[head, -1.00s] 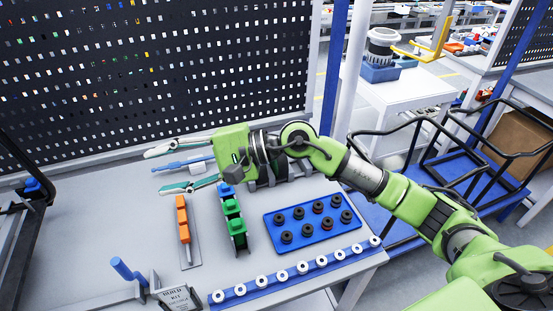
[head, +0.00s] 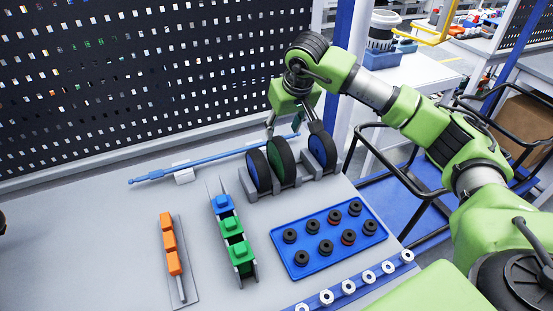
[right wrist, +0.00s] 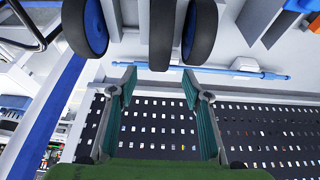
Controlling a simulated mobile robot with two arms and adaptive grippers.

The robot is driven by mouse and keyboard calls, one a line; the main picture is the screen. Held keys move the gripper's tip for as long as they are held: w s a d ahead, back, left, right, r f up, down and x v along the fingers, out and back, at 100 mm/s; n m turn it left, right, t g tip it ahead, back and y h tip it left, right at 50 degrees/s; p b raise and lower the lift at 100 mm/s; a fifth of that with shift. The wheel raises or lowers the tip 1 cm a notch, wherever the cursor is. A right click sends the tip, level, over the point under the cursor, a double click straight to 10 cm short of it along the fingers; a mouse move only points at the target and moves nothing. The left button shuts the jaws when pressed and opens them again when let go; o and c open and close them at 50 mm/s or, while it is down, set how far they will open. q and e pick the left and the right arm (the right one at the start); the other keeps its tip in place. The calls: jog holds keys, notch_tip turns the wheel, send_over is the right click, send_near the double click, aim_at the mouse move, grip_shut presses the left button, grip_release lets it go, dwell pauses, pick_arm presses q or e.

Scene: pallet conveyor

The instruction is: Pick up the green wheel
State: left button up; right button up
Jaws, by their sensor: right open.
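The green wheel (head: 281,163) has a black tyre and a green hub. It stands upright in a grey rack (head: 290,195) between two blue-hubbed wheels, close to the left one (head: 256,171) and farther from the right one (head: 321,149). My right gripper (head: 293,127) is open and empty, pointing down at the wheels' tops. In the right wrist view my right gripper (right wrist: 160,84) has its fingers apart, and the middle wheel (right wrist: 162,35) shows edge-on beyond the gap. Its hub is hidden there. My left gripper is not in view.
A blue rod (head: 215,162) lies behind the rack. A blue tray (head: 330,240) of black parts, a holder with green and blue blocks (head: 232,235) and orange blocks (head: 170,243) stand in front. A perforated panel (head: 130,80) closes the back. The table's left side is clear.

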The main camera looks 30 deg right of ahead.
aim_at(280, 141)
jog(key=x, duration=0.3)
jog(key=p+x, duration=0.1)
jog(key=shift+s+a+f, duration=0.1)
jog(key=shift+s+f, duration=0.2)
jog(key=shift+x, duration=1.05)
jog(key=shift+w+f, duration=0.1)
jog(key=shift+w, duration=0.1)
jog(key=p+x, duration=0.2)
jog(key=x, duration=0.2)
jog(key=shift+s+f, duration=0.15)
jog(key=shift+f, duration=0.3)
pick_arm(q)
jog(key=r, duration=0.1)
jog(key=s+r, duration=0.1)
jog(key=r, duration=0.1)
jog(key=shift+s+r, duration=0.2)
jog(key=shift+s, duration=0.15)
pick_arm(e)
jog(key=shift+c, duration=1)
grip_shut()
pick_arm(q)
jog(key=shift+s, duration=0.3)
pick_arm(e)
jog(key=shift+r, duration=0.1)
